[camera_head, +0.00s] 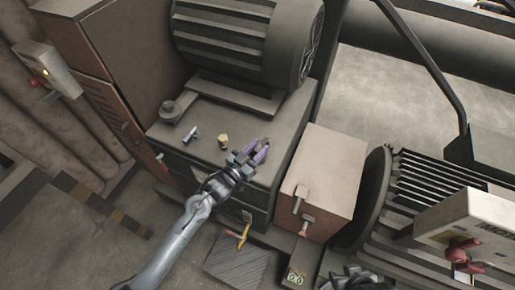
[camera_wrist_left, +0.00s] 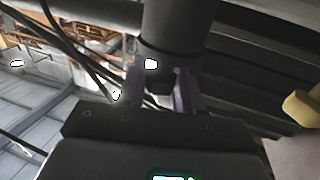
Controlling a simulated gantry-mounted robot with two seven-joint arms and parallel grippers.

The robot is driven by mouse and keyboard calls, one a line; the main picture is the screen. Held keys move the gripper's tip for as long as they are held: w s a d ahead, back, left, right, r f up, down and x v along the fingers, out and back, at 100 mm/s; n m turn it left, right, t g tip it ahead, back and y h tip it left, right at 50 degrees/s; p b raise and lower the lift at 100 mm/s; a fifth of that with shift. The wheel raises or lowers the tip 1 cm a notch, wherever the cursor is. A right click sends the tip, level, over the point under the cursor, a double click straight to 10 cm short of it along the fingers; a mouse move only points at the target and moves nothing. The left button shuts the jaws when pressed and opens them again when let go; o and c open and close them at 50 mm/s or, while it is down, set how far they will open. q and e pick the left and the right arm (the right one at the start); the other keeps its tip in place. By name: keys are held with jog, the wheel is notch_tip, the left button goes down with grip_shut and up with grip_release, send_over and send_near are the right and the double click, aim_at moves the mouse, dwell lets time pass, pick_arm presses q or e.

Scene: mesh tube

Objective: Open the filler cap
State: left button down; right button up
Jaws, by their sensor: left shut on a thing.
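My left gripper (camera_head: 257,150) has purple fingers and stands at the right front of the dark cabinet top (camera_head: 205,118). In the left wrist view, its fingers (camera_wrist_left: 160,92) are closed on either side of a dark grey cylindrical piece (camera_wrist_left: 175,28). I cannot tell whether this piece is the filler cap; in the head view the fingers hide what is between them. A small brass-yellow fitting (camera_head: 223,141) stands left of the fingers, apart from them. A round grey knob-like part (camera_head: 172,108) is at the cabinet's left corner.
A small grey fitting (camera_head: 190,134) sits near the yellow one. A pinkish-brown box (camera_head: 322,170) with a handle is close on the right. A yellow lever (camera_head: 243,236) is below the gripper.

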pick_arm(q)
jog(key=shift+r+p, duration=0.3)
jog(key=shift+p, duration=0.25)
jog(key=r+g+y+p, duration=0.1)
jog(key=p, duration=0.2)
jog(key=w+r+g+y+p, duration=0.1)
jog(key=p, duration=0.3)
jog(key=w+r+n+g+p, duration=0.1)
jog(key=g+p, duration=0.1)
jog(key=p, duration=0.2)
jog(key=shift+w+d+y, duration=0.1)
jog(key=shift+d+y, duration=0.3)
jog(key=shift+w+d+r+g+p, duration=0.1)
jog(key=shift+w+g+p, duration=0.25)
jog(key=shift+g+p, duration=0.45)
jog(key=shift+w+y+p, duration=0.1)
jog(key=shift+y+p, duration=0.2)
jog(key=shift+n, duration=0.3)
jog(key=c, duration=0.8)
grip_release()
jog(key=shift+c, duration=0.2)
